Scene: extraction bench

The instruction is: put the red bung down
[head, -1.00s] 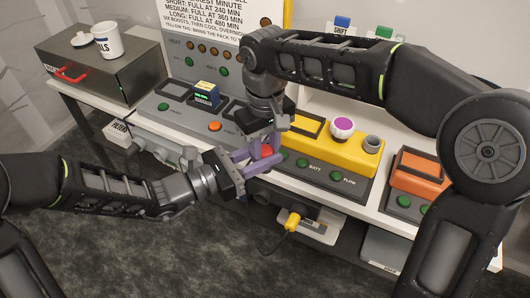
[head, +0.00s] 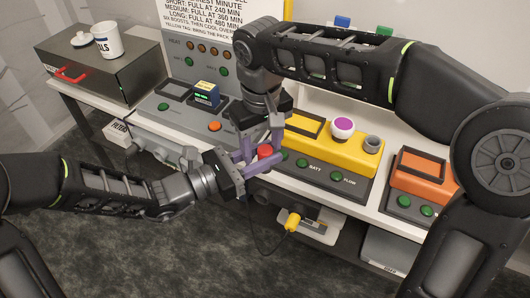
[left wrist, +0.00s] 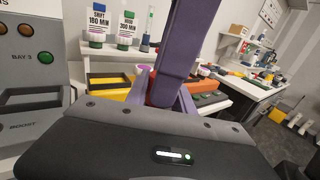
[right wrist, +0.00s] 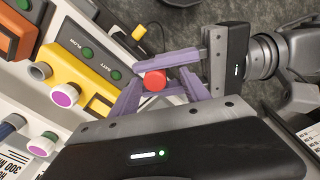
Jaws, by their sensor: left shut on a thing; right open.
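The red bung (head: 265,150) is a small red round piece in front of the bench edge, between my two grippers. My left gripper (head: 250,160) comes in from the left and its purple fingers are shut on the bung. My right gripper (head: 262,140) reaches down from above with its fingers open close around the bung. In the right wrist view the bung (right wrist: 154,80) shows between the open right fingers, with the left fingers at its side. In the left wrist view a purple finger covers most of the bung, leaving a red-brown patch.
A yellow unit (head: 345,150) with a purple-topped knob stands right of the grippers. An orange unit (head: 420,172) is farther right. A grey charger panel (head: 185,112) lies behind left, with a dark box (head: 105,75) at far left. A yellow plug (head: 293,222) hangs below the bench.

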